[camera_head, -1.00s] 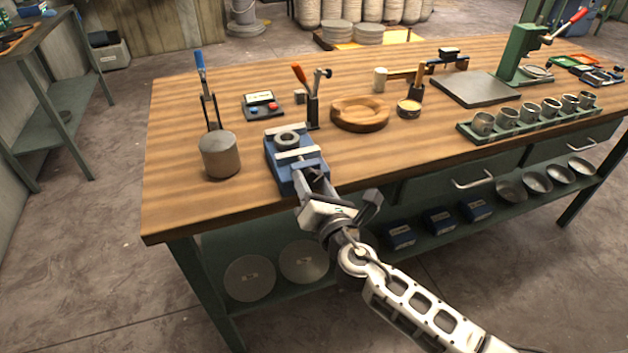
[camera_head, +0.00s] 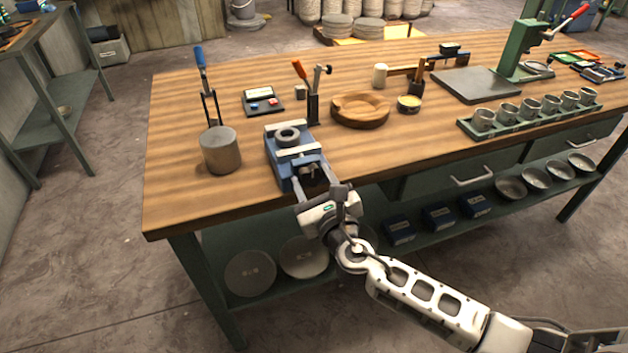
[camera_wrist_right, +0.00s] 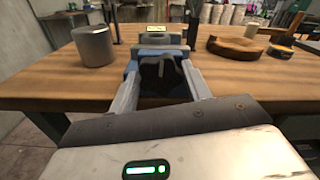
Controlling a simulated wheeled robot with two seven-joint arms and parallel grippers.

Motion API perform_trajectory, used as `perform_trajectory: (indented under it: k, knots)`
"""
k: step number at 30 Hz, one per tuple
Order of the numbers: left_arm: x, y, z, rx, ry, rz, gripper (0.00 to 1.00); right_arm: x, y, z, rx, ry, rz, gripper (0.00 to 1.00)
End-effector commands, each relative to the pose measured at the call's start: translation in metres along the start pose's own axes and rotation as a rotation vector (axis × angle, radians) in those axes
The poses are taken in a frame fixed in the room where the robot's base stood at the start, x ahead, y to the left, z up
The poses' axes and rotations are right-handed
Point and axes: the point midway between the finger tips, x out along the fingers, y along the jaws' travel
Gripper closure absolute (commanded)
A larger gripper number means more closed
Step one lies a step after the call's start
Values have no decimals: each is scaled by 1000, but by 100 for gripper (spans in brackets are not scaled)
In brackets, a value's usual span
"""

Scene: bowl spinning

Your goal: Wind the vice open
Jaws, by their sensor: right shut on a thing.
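The blue vice (camera_head: 279,160) sits near the front edge of the workbench, with pale jaw bars across its top and a grey ring (camera_head: 288,134) between them. My right gripper (camera_head: 311,175) is at the vice's front end, shut on a part there. In the right wrist view the two fingers (camera_wrist_right: 160,88) stand apart on either side of a dark part, with the vice (camera_wrist_right: 160,40) just beyond. The exact grip on the winding handle is hard to make out. My left gripper is not in view.
A grey cylinder with a blue-handled tool (camera_head: 220,150) stands left of the vice. An orange-handled tool stand (camera_head: 313,105) and wooden bowl (camera_head: 360,110) are behind and right. A cup rack (camera_head: 530,117) lies farther right. The bench front left is clear.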

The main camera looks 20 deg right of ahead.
Motion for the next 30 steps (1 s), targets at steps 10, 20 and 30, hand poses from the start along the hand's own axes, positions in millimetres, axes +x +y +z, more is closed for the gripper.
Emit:
perform_trajectory:
  k: [10, 20, 30]
  knots:
    - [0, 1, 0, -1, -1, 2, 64, 1, -1, 2, -86, -4, -2, 74]
    - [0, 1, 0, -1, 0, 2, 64, 1, -1, 2, -93, -4, -3, 74]
    - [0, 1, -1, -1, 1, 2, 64, 0, -1, 1, -91, -2, -1, 30]
